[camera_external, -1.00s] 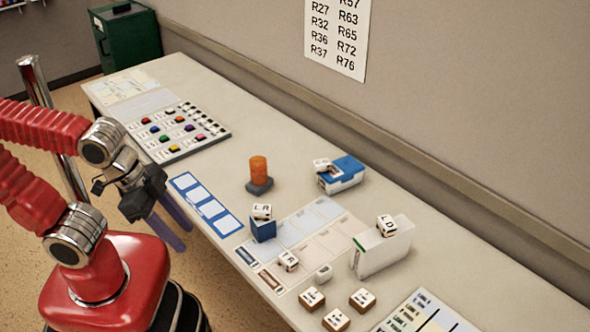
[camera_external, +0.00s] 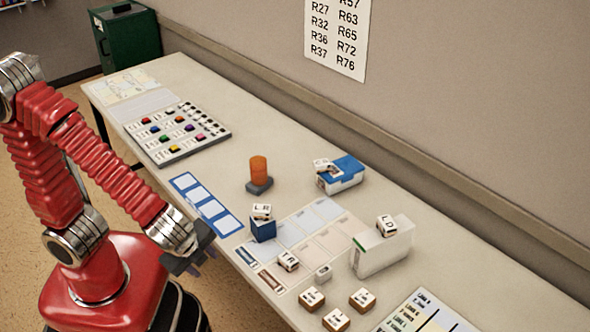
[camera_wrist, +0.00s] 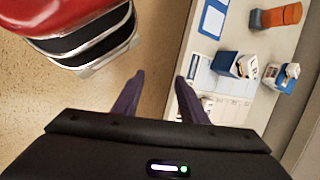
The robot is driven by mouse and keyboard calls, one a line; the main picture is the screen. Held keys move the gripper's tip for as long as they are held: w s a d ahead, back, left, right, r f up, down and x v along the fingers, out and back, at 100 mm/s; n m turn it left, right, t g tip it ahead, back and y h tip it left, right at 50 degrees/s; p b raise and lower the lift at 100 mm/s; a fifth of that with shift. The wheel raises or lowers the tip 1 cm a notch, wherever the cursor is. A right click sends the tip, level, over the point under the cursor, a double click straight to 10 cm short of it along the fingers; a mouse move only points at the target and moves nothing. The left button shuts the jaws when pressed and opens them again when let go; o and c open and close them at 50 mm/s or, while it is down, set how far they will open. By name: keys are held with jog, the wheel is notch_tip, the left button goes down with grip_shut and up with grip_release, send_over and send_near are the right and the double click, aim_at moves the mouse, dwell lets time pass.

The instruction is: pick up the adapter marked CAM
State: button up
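Several white lettered cubes are on the table; I cannot read CAM on any. One marked LR (camera_external: 262,211) sits on a small blue box (camera_external: 263,231). One marked LD (camera_external: 387,226) sits on a white box (camera_external: 383,252). Another cube (camera_external: 288,260) and a smaller one (camera_external: 323,272) are on the printed card. Three brown-based cubes (camera_external: 312,298) are at the front, lettering too small. A cube (camera_external: 322,166) is at a blue-and-white box (camera_external: 342,176). My gripper (camera_external: 203,262) is off the table's near edge, left of the cubes; in the wrist view its fingers (camera_wrist: 158,97) are apart and empty.
An orange cylinder on a dark base (camera_external: 258,172) stands behind the blue card (camera_external: 207,206). A board of coloured pieces (camera_external: 178,132) lies at the far left. A wall (camera_external: 480,130) runs along the back.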

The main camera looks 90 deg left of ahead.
jog(key=w+a+f+m+y, duration=0.3)
jog(key=m, duration=0.2)
jog(key=m+t, duration=1)
jog(key=m, duration=0.6)
send_near(319, 269)
jog(key=d, duration=0.1)
jog(key=s+d, duration=0.1)
jog(key=shift+s+d+r+y, duration=0.25)
jog(key=shift+s+r+y, duration=0.1)
jog(key=shift+y, duration=0.05)
jog(key=shift+a, duration=0.1)
jog(key=shift+x, duration=4.25)
jog(key=shift+f, duration=0.15)
jog(key=shift+x, duration=2.55)
